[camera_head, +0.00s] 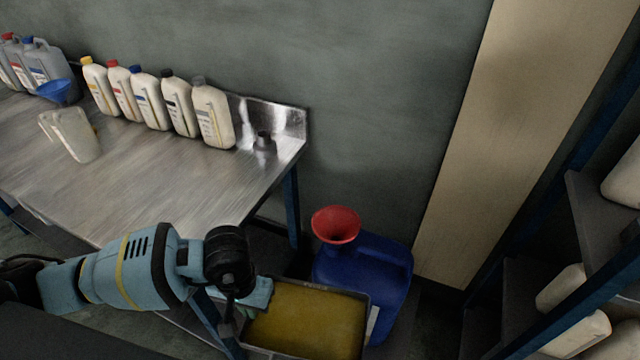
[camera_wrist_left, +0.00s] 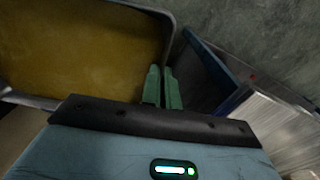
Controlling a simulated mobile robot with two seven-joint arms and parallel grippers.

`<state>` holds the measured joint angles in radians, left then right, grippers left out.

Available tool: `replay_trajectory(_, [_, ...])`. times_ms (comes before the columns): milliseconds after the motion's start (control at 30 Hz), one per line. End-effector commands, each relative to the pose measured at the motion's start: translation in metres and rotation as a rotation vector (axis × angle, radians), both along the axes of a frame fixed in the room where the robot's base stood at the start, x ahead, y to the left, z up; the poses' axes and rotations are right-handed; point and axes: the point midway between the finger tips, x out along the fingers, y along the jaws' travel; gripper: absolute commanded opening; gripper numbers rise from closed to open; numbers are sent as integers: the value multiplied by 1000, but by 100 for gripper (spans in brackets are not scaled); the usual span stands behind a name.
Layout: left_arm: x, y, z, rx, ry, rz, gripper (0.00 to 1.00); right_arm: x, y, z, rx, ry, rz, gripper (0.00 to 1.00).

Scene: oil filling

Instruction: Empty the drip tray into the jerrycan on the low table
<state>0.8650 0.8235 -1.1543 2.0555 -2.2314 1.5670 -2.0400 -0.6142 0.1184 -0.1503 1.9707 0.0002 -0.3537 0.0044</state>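The drip tray (camera_head: 322,287) is a shallow metal tray holding yellow-brown oil at the bottom middle of the head view. It also fills the upper left of the left wrist view (camera_wrist_left: 164,18). My left gripper (camera_head: 243,311) is at the tray's left side. In the left wrist view its green fingers (camera_wrist_left: 162,88) are close together at the tray's edge and look shut on its rim. The blue jerrycan (camera_head: 393,272) stands upright just behind and right of the tray, with a red funnel (camera_head: 336,225) on top. The low table is hard to make out. My right gripper is not in view.
A shelf rack (camera_head: 595,215) with pale containers stands at right.

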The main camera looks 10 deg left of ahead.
Motion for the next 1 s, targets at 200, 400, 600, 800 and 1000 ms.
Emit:
replay_trajectory(200, [0,0,0,-1,-1,0,0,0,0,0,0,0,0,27])
replay_trajectory(400, [2,0,1,-1,-2,15,0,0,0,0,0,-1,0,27])
replay_trajectory(600, [11,-1,8,-3,-4,154,0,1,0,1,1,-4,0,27])
replay_trajectory(800, [29,-1,21,-3,-6,430,0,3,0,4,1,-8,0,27])
replay_trajectory(1000, [48,-3,38,-4,-6,773,0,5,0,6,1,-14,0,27])
